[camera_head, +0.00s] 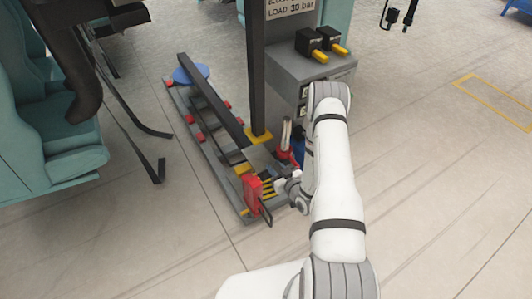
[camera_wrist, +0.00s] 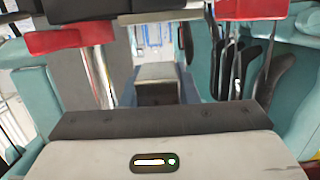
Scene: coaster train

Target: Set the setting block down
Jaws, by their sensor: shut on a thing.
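A red block (camera_head: 252,196) with a dark loop at its lower right shows near the front end of the grey base frame in the head view. I take it to be the setting block. My gripper (camera_head: 281,187) is at its right side and shut on it. Arm and wrist partly hide the grip. In the wrist view, red parts (camera_wrist: 70,38) cross the top edge beyond my gripper's body, and the fingertips are not clear. Whether the block touches the frame beneath it, I cannot tell.
The long base frame (camera_head: 196,128) has several red pads and a blue disc (camera_head: 190,73) at its far end. A dark post (camera_head: 257,70) and a grey cabinet (camera_head: 285,70) stand close behind my gripper. Teal seats (camera_head: 65,165) are at left. Floor at right is open.

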